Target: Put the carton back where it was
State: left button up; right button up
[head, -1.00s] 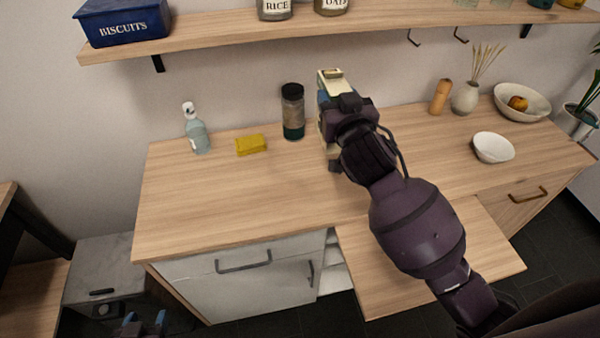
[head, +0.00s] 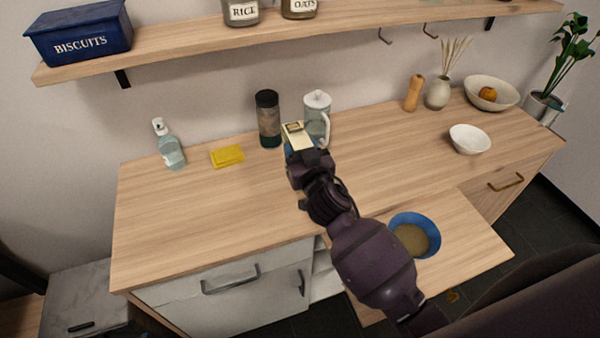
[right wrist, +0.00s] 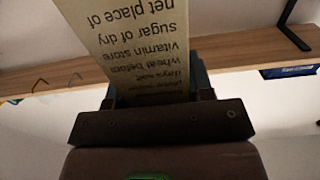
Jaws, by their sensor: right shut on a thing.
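The carton (head: 296,131), cream with a dark patch on top, is in my right gripper (head: 303,152) over the back half of the wooden counter (head: 215,210). In the right wrist view, its pale face with dark printed text, upside down (right wrist: 140,45), stands between the fingers (right wrist: 155,95). The gripper is shut on it. My arm hides the carton's lower part in the head view, so I cannot tell if it touches the counter. My left gripper is not in view.
A dark-lidded jar (head: 268,120) and a white-lidded jug (head: 317,117) stand close behind the carton. A yellow cloth (head: 227,156) and a bottle (head: 169,147) are to the left. A blue bowl (head: 427,225) sits on the pull-out board (head: 470,240). The counter's front left is clear.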

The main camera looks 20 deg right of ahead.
notch_tip(320, 180, down, 3)
jog(key=shift+r, duration=0.1)
notch_tip(320, 180, down, 4)
jog(key=shift+b, duration=1)
jog(key=shift+f, duration=0.2)
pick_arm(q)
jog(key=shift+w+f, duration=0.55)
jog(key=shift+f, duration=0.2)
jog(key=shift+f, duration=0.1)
pick_arm(e)
jog(key=shift+f, duration=0.15)
